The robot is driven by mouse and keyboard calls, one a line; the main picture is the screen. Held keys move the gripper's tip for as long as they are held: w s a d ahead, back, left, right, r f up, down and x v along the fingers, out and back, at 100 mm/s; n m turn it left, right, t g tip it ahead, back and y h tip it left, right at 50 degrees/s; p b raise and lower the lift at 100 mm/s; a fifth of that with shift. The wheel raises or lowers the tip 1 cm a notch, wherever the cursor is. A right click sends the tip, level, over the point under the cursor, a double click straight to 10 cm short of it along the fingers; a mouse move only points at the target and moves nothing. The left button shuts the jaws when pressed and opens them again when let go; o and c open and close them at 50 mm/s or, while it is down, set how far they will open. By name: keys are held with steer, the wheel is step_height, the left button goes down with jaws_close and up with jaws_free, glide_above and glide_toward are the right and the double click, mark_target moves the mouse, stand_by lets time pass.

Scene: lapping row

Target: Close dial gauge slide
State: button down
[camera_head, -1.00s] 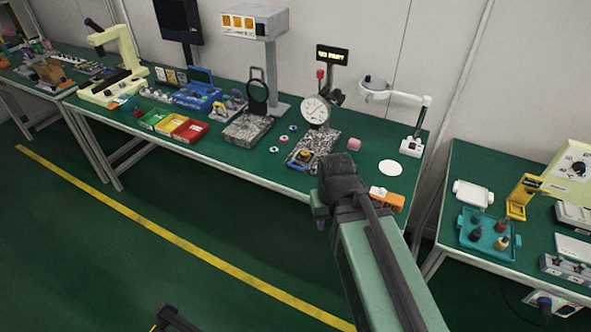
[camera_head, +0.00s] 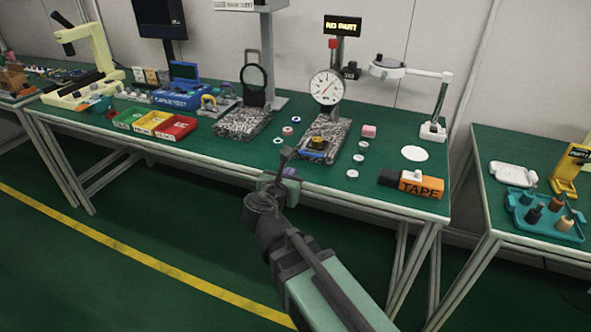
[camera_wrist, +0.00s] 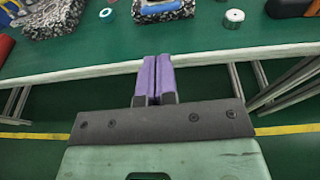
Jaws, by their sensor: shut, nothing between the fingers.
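The dial gauge (camera_head: 327,87) has a round white face and stands on a post above a speckled stone base (camera_head: 341,134) near the table's middle. A slide with a blue and yellow block (camera_head: 317,144) sits at the base's front part. A red knob (camera_head: 333,44) tops the gauge. A lit sign reading "NO PART" (camera_head: 342,26) is above it. My gripper (camera_head: 289,174) is in front of the table's front edge, short of the base. In the wrist view its purple fingers (camera_wrist: 156,75) are together and empty, with the stone base's front (camera_wrist: 163,12) beyond.
Several small round rings and discs (camera_head: 352,174) lie around the base. An orange tape dispenser (camera_head: 421,185) is to the right. Another stone stand (camera_head: 242,122) and red, yellow and green bins (camera_head: 153,122) are to the left. The green table front (camera_head: 235,155) is mostly clear.

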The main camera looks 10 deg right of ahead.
mark_target(307, 155)
steer(key=b+x, duration=0.2)
steer(key=x, duration=1)
steer(key=shift+w+d+f+b, duration=0.2)
steer(key=shift+w+b, duration=0.1)
steer(key=shift+w, duration=0.1)
